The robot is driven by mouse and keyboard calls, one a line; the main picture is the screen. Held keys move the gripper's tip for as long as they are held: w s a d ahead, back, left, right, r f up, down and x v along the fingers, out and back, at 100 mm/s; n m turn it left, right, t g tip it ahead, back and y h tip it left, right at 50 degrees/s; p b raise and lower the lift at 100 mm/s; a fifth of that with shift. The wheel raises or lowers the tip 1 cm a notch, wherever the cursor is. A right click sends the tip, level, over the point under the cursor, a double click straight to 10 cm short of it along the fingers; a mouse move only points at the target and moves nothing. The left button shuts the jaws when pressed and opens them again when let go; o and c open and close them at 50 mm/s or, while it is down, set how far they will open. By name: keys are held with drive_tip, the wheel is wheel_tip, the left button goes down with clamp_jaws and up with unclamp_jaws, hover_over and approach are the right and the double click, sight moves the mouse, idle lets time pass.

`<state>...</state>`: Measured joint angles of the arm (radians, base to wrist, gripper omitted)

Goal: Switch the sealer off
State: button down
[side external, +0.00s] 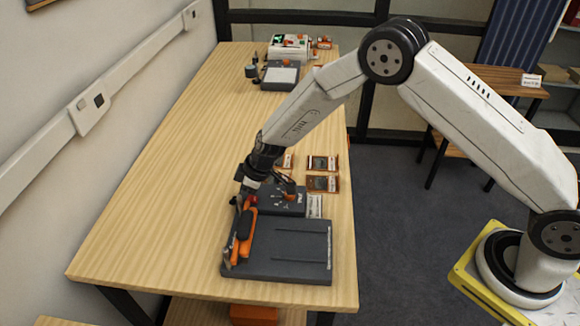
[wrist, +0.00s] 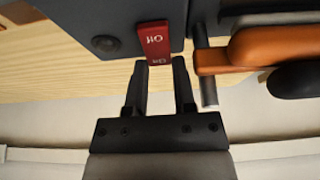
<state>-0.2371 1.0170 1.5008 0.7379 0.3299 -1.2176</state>
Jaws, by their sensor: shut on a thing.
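The sealer (side external: 290,255) is a dark grey machine at the near end of the table, with an orange arm (side external: 243,245) along its left side; the orange arm also shows at the right of the wrist view (wrist: 255,45). In the wrist view a red switch (wrist: 154,40) with upside-down white "Off" and "On" lettering sits on the dark housing (wrist: 70,20). My gripper (wrist: 160,63) is shut on the red switch, its two fingers at the lower end. In the side view my gripper (side external: 243,202) is at the sealer's back left, where the switch is mostly hidden.
A dark unit with dial markings (side external: 283,200) stands behind the sealer's flat bed. Small cards (side external: 322,183) lie to its right. Other devices (side external: 288,47) stand at the far end. The left part of the wooden table (side external: 165,190) is clear, beside the wall.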

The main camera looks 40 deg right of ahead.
sight(258, 200)
drive_tip(key=shift+a, duration=0.15)
drive_tip(key=c, duration=0.7)
unclamp_jaws()
drive_tip(key=shift+r, duration=0.15)
drive_tip(key=shift+v, duration=3.6)
drive_tip(key=shift+r, duration=0.2)
drive_tip(key=shift+d, duration=0.2)
